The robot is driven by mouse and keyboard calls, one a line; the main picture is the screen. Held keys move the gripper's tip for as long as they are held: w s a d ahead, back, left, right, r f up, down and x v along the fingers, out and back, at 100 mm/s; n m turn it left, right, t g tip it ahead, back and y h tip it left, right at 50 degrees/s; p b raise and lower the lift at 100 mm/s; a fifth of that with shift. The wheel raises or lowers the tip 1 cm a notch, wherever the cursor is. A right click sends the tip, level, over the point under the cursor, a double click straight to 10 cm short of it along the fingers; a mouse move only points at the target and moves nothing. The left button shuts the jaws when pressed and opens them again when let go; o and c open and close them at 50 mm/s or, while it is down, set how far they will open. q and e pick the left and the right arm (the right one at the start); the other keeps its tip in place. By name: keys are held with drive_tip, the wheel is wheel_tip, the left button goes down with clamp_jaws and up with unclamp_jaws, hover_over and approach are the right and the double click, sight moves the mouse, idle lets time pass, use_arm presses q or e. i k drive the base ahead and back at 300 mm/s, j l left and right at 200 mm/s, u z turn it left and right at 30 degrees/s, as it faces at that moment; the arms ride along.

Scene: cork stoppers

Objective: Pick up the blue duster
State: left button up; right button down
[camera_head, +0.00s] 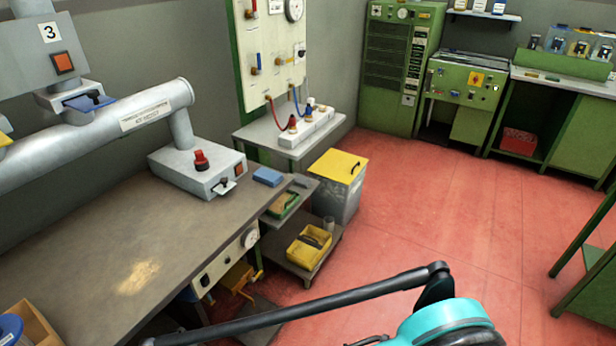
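A small flat blue item (268,176), which looks like the blue duster, lies at the far right corner of the brown-grey workbench (110,235). It is right of the grey box with the red knob (200,170) and apart from it. Nothing is touching it from above. Neither of my grippers shows in the head view. A black and teal arm part of mine crosses the lower right, well away from the blue item.
A low shelf cart (308,262) with a yellow tray (309,246) stands beyond the bench's right edge. A grey bin with a yellow lid (339,167) is behind it. A thick grey pipe (95,140) overhangs the bench. The red floor (450,210) at right is clear.

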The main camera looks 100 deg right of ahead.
sight(270, 178)
drive_tip(key=z, duration=3)
drive_tip(key=i+l+u, duration=0.1)
drive_tip(key=i+l, duration=0.3)
drive_tip(key=i+l+u, duration=0.15)
drive_tip(key=i+l, duration=0.2)
drive_tip(key=i+l+u, duration=0.1)
drive_tip(key=i+l, duration=0.25)
drive_tip(key=l, duration=0.2)
drive_tip(key=i+l+u, duration=0.1)
drive_tip(key=i+l, duration=0.2)
drive_tip(key=l, duration=0.2)
